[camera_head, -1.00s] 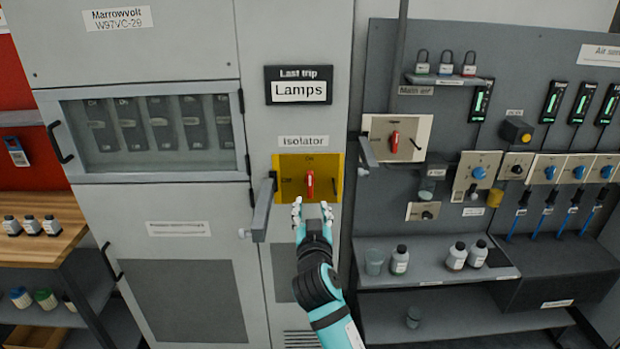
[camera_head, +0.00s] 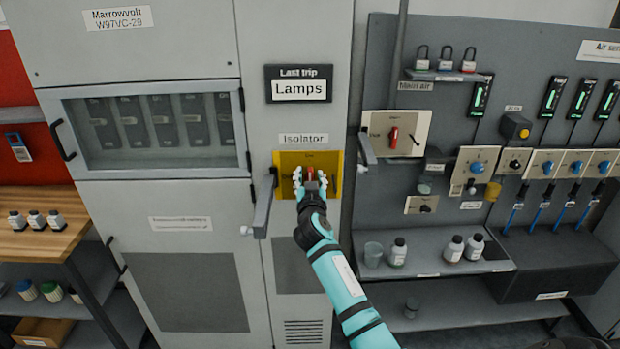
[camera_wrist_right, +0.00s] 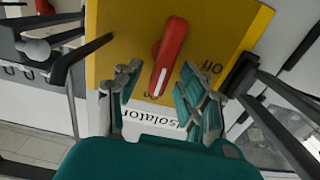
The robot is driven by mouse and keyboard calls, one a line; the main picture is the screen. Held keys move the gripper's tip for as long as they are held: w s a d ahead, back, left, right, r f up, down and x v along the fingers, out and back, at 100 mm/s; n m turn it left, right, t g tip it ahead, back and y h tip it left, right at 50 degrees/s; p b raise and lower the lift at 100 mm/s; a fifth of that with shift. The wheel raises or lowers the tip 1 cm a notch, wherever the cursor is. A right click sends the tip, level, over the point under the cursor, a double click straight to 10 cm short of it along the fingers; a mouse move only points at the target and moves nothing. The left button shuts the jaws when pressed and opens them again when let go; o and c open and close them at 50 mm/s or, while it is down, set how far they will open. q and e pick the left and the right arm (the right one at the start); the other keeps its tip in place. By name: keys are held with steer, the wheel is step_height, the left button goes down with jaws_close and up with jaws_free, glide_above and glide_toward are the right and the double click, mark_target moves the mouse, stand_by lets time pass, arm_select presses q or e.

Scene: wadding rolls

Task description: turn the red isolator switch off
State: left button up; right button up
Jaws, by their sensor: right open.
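The red isolator switch handle (camera_head: 310,173) sits on a yellow plate (camera_head: 335,163) under the "Isolator" label. In the right wrist view the red handle (camera_wrist_right: 168,55) stands nearly along the picture's height, its end toward the "On" mark; "Off" is to the right. The yellow plate (camera_wrist_right: 125,40) fills the top of that view. My right gripper (camera_head: 311,180) is open in front of the plate. In the wrist view its fingers (camera_wrist_right: 160,85) stand on either side of the handle, with gaps showing. The fingers partly hide the handle in the head view. My left gripper is not in view.
A grey lever (camera_head: 264,205) sticks out left of the yellow plate. Another red switch (camera_head: 393,137) on a cream plate is to the right, with a grey lever (camera_head: 368,150) beside it. A shelf (camera_head: 440,268) with bottles is lower right.

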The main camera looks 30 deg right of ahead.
steer(key=shift+c, duration=0.5)
jaws_close()
steer(key=shift+a+n, duration=0.1)
steer(key=shift+n, duration=0.2)
steer(key=n, duration=0.4)
steer(key=a+n+b, duration=0.1)
steer(key=n, duration=0.1)
steer(key=shift+w+f+n, duration=0.25)
steer(key=shift+w+n, duration=0.05)
steer(key=shift+w, duration=0.05)
steer(key=n, duration=0.5)
steer(key=shift+w+a+f, duration=0.1)
steer(key=shift+a+f, duration=0.1)
steer(key=shift+f, duration=0.15)
steer(key=n, duration=0.2)
steer(key=f+n+p, duration=0.1)
steer(key=n, duration=0.2)
steer(key=shift+a+n, duration=0.1)
steer(key=shift+n, duration=0.2)
